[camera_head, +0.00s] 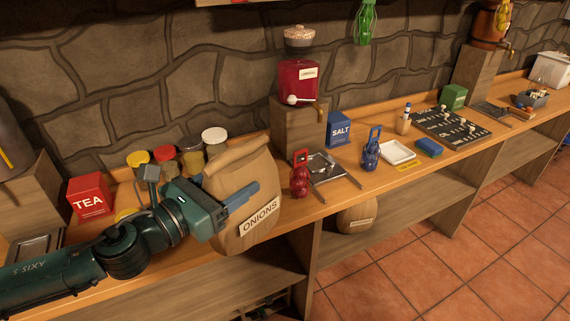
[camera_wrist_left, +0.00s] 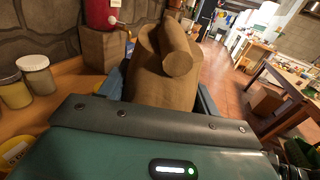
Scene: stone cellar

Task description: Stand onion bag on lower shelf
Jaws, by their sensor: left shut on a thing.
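A brown onion bag (camera_head: 243,188) with an "ONIONS" label and a rolled top is upright in the head view, at the counter's front edge. My left gripper (camera_head: 236,205) is shut on the onion bag, its fingers across the bag's sides. The bag (camera_wrist_left: 166,70) also fills the middle of the left wrist view, between the fingers. The lower shelf (camera_head: 398,212) runs under the counter. A smaller brown sack (camera_head: 357,217) with a label stands on it. The bag's base and whether it touches the counter cannot be told. My right gripper is not in view.
The counter (camera_head: 330,197) carries a red tea box (camera_head: 90,195), several jars (camera_head: 190,158), a red dispenser on a wooden block (camera_head: 298,130), a red lantern (camera_head: 299,175), a blue salt box (camera_head: 339,130) and a blue lantern (camera_head: 371,150). An upright divider (camera_head: 304,255) splits the shelf. Right of the small sack, the shelf is clear.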

